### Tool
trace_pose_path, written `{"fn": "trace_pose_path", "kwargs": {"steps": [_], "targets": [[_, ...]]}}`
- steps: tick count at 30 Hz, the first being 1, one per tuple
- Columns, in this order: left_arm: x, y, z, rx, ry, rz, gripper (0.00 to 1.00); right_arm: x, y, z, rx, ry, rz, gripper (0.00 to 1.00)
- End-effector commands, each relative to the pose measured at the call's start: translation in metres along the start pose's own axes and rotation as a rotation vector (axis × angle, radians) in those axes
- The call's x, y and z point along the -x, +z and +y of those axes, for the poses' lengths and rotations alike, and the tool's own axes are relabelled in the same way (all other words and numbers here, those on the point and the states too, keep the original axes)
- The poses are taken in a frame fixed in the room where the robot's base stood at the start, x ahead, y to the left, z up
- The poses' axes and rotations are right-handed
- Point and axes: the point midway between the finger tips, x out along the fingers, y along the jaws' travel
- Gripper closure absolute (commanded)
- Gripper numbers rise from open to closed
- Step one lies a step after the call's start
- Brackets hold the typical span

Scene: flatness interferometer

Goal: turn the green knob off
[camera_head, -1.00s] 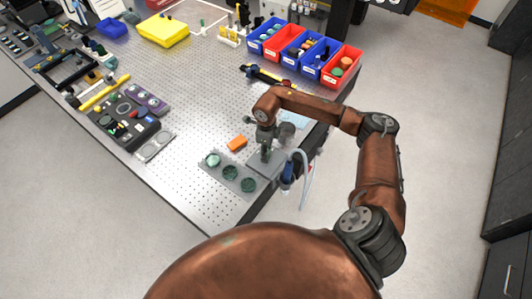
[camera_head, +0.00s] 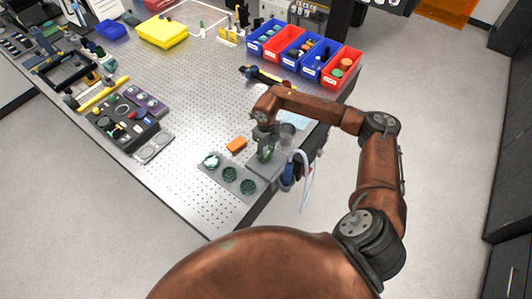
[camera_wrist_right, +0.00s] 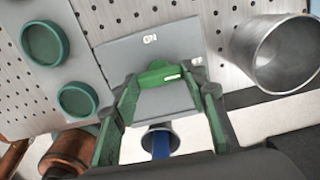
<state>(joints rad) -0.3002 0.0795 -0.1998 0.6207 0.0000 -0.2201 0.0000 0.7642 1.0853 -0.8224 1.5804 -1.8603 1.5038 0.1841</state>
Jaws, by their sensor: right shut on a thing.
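My right gripper (camera_head: 265,153) is at the grey control box at the near right corner of the perforated table. In the right wrist view, the gripper (camera_wrist_right: 160,85) is shut on the green knob (camera_wrist_right: 153,75), with one finger at each side of it. The knob is a bar with a small white mark towards its right end. It sits on a grey plate (camera_wrist_right: 115,55) with an "ON" label just above the knob. In the head view the gripper mostly hides the knob. My left gripper is not in view.
A grey plate with round green pads (camera_wrist_right: 44,43) lies left of the box. A metal cup (camera_wrist_right: 276,52) stands close on the right. An orange block (camera_head: 237,144) lies behind the pads. Red and blue bins (camera_head: 342,66) stand farther back. The table's middle is mostly clear.

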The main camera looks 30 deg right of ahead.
Motion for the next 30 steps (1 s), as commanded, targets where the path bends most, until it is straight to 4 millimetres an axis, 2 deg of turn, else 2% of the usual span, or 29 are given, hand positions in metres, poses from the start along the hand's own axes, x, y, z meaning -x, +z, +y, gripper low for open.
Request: {"fn": "trace_pose_path", "kwargs": {"steps": [7, 8, 15, 24, 26, 30], "targets": [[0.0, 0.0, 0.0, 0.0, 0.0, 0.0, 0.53, 0.001, 0.001, -0.001, -0.003, -0.001, -0.003, 0.84], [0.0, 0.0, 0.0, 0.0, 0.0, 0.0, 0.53, 0.001, 0.001, -0.001, -0.003, -0.001, -0.003, 0.58], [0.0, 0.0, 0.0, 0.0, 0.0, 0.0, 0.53, 0.001, 0.001, -0.001, -0.002, 0.0, -0.002, 0.42], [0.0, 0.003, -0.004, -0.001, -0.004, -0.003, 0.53, 0.003, 0.0, -0.001, -0.001, -0.001, -0.002, 0.42], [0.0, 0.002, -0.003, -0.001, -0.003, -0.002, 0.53, 0.007, 0.001, -0.001, -0.001, -0.001, -0.002, 0.42], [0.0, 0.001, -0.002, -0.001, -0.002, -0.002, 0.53, 0.029, 0.001, -0.001, -0.001, -0.002, -0.004, 0.42]]}}
